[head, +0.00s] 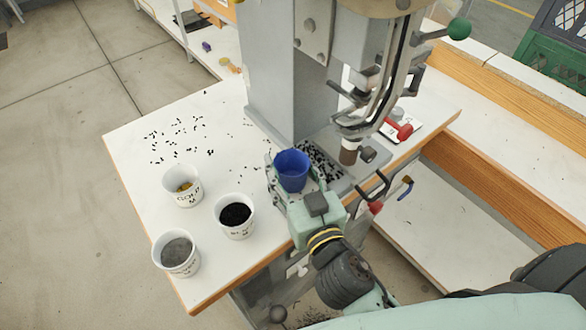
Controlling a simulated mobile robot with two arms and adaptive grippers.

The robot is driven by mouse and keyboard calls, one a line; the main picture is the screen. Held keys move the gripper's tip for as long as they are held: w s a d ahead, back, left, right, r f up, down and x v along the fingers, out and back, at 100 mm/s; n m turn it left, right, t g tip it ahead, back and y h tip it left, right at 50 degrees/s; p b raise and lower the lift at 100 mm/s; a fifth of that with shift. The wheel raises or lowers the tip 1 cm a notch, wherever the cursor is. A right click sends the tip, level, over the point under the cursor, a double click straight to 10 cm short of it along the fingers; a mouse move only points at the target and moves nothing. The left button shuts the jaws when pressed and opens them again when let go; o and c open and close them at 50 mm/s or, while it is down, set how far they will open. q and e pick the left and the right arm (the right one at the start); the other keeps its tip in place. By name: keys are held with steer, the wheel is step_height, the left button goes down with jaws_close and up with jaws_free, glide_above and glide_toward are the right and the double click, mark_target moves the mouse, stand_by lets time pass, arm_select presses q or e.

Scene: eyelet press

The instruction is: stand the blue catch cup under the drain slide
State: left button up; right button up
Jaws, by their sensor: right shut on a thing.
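The blue catch cup (292,169) is upright near the base of the grey eyelet press. My right gripper (287,160) is shut on it, with its fingers around the cup's sides. I cannot tell whether the cup's bottom touches the surface, because the gripper hides it. The drain slide may be the curved metal channel (385,85) on the front of the press, up and to the right of the cup; I cannot tell for sure. The cup is left of the press head's lower tip (349,152). My left gripper is not in view.
White labelled cups, one with gold pieces (184,199), one with black (235,227) and one with grey (177,264), stand on the white table (135,165). Loose black eyelets (178,130) are scattered about. A red-handled tool (398,130) lies right of the press column (283,80).

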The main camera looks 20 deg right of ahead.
steer(key=shift+f, duration=0.25)
steer(key=o, duration=1.2)
steer(key=shift+c, duration=0.2)
step_height(320, 180, up, 8)
steer(key=p, duration=0.7)
